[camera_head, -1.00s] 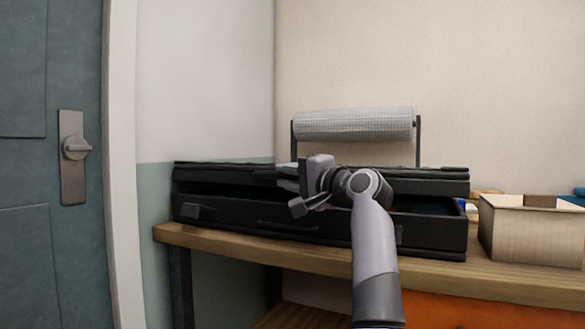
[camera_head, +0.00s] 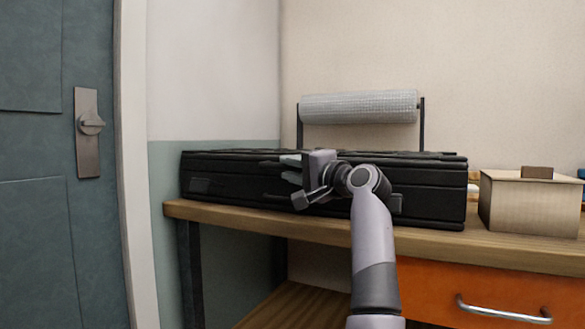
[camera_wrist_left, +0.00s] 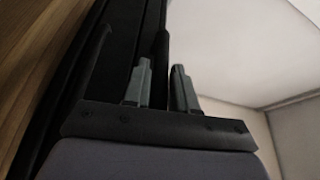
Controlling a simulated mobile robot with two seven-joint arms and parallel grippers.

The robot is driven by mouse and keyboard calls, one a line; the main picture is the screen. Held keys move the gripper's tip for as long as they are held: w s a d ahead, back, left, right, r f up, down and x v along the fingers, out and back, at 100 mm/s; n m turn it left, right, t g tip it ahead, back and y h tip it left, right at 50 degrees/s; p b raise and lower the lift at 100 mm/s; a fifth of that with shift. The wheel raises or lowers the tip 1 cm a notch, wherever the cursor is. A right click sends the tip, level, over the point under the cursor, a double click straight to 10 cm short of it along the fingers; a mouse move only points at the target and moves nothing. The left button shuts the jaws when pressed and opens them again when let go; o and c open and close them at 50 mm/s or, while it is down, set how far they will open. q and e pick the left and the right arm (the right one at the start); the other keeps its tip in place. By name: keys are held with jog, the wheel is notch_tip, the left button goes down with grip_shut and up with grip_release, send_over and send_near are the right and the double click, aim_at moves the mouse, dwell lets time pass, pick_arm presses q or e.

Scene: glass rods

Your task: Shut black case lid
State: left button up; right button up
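The black case (camera_head: 235,180) lies on the wooden bench against the wall. Its lid (camera_head: 420,158) lies down flat over the base, and no open gap shows along the visible front. My left arm hides part of the front right of centre. My left gripper (camera_head: 291,168) is in front of the case near the lid's front edge, fingers pointing left. My right gripper is not in view.
A cardboard-coloured box (camera_head: 528,208) stands right of the case on the wooden bench (camera_head: 250,223). A grey roll on a holder (camera_head: 358,107) is behind the case. An orange drawer (camera_head: 500,285) is below. A blue-grey door (camera_head: 50,240) is at the left.

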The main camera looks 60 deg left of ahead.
pick_arm(q)
jog(key=shift+o, duration=1.3)
jog(key=shift+w+f, duration=0.15)
jog(key=shift+f, duration=0.65)
jog(key=shift+r, duration=0.1)
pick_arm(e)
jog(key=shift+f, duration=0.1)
pick_arm(q)
jog(key=shift+r, duration=0.2)
jog(key=shift+a+r, duration=0.1)
jog(key=shift+r, duration=0.1)
notch_tip(320, 180, up, 11)
jog(key=p, duration=0.4)
jog(key=shift+r, duration=0.15)
notch_tip(320, 180, up, 8)
jog(key=p, duration=0.3)
jog(key=shift+r, duration=0.25)
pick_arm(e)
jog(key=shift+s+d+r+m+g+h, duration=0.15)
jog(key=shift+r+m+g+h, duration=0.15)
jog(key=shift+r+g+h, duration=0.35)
pick_arm(q)
jog(key=shift+f, duration=0.1)
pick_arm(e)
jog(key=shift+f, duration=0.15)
